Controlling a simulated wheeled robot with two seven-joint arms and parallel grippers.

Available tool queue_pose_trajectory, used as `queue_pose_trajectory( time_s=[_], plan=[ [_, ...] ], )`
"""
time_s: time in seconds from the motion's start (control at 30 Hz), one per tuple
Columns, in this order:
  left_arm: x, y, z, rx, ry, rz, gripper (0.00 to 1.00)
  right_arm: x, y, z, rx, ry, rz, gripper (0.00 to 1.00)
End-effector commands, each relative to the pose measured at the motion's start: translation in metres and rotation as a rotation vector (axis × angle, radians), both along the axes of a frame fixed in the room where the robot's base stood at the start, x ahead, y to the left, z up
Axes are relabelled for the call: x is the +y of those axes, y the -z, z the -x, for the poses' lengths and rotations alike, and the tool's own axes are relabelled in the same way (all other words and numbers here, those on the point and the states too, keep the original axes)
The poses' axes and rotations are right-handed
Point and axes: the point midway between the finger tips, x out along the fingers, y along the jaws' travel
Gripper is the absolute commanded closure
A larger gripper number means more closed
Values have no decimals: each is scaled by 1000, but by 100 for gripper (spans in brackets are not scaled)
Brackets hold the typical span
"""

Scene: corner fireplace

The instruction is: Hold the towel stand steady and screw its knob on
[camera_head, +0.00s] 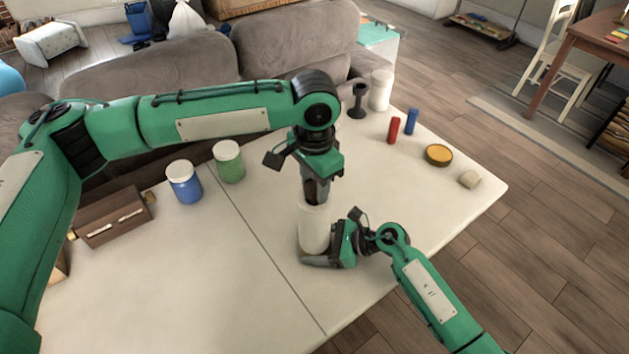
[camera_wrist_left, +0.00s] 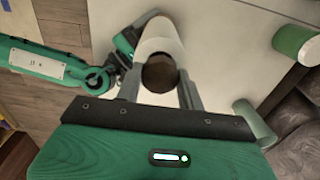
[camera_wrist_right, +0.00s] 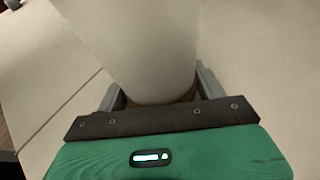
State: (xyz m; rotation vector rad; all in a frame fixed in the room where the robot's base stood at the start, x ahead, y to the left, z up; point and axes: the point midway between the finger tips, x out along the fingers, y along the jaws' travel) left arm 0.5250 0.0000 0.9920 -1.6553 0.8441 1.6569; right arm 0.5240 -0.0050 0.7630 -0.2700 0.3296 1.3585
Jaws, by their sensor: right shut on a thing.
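The towel stand, with its white paper roll (camera_head: 314,230), is upright near the front edge of the table. My right gripper (camera_head: 325,258) is shut on its lower part from the right side; the white roll (camera_wrist_right: 140,45) fills much of the right wrist view, with a thin brown strip below it. My left gripper (camera_head: 313,190) points down at the top of the stand. The dark brown knob (camera_wrist_left: 160,74) is at the roll's top end, between the left fingers, which are parted on either side of it. Whether its thread is engaged is hidden.
A blue jar (camera_head: 184,182) and a green jar (camera_head: 229,162) stand left of the stand, with a brown box (camera_head: 112,215) further left. Red (camera_head: 393,130) and blue (camera_head: 411,121) cylinders, a round tin (camera_head: 439,155) and a dark holder (camera_head: 358,101) are at the right and back.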

Motion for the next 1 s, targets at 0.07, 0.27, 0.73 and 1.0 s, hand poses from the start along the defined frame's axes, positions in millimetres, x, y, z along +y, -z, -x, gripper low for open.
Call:
queue_pose_trajectory(
  time_s=[0.07, 0.27, 0.73, 1.0],
  plan=[
    [0, 0, 0, -1, -1, -1, 89, 0, 0, 0, -1, 0, 0, 94],
    [0, 0, 0, -1, -1, -1, 54, 0, 0, 0, -1, 0, 0, 94],
    [0, -6, -1, -1, -1, 0, 36, 0, 0, 0, 0, 0, 0, 94],
    [0, -56, -1, -4, 0, 1, 36, 0, 0, 0, 0, 0, 0, 94]
  ],
)
